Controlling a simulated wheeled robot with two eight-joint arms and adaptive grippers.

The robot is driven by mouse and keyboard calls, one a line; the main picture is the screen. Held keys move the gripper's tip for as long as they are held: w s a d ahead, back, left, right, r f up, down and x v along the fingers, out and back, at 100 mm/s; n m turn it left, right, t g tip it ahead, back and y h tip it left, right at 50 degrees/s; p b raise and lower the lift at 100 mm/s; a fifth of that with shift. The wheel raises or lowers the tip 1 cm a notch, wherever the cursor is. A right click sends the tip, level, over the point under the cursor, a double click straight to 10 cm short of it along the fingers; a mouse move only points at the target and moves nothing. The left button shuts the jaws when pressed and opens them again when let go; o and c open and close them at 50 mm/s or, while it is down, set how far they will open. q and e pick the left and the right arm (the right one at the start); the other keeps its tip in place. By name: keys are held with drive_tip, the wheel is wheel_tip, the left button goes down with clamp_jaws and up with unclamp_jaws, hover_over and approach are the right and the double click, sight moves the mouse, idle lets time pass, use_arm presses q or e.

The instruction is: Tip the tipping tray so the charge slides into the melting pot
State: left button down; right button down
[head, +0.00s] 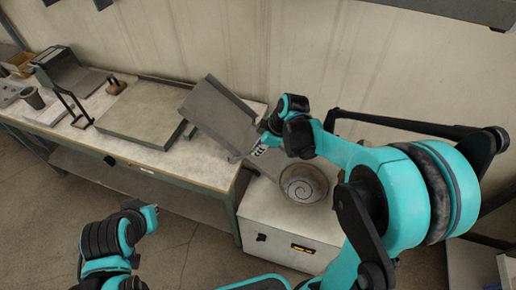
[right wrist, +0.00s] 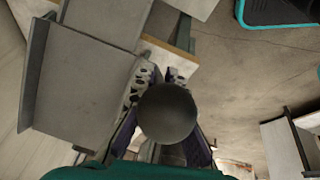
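The grey tipping tray (head: 215,115) is tilted at the right end of the bench in the head view. It also shows at the left in the right wrist view (right wrist: 85,85). My right gripper (head: 262,148) is at its right edge. In the right wrist view its fingers (right wrist: 161,78) close in around a dark round knob (right wrist: 167,113), seemingly on the tray's handle. The round melting pot (head: 304,186), with a spiral on top, sits on a white box just right of the tray. No charge is distinguishable. My left gripper (head: 150,214) is low at the left, empty-looking, its fingers unclear.
The bench (head: 195,172) holds a flat grey slab (head: 140,112), a dark cup (head: 32,97), a black stand (head: 72,105) and a grey machine (head: 65,72) to the left. The white box (head: 285,235) stands against the bench's right end. The floor in front is clear.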

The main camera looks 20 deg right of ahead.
drive_tip(key=shift+a+r, duration=0.1)
drive_tip(key=shift+w+a+r+h+p, duration=0.3)
drive_tip(key=shift+r+p, duration=0.05)
drive_tip(key=shift+p, duration=0.05)
drive_tip(key=w+a+r+g+h+p, duration=0.3)
drive_tip(key=w+a+h, duration=0.3)
drive_tip(key=a, duration=0.3)
drive_tip(key=shift+r+g, duration=0.15)
drive_tip(key=shift+g, duration=0.65)
drive_tip(key=c, duration=1.6)
unclamp_jaws()
drive_tip(key=shift+o, duration=0.2)
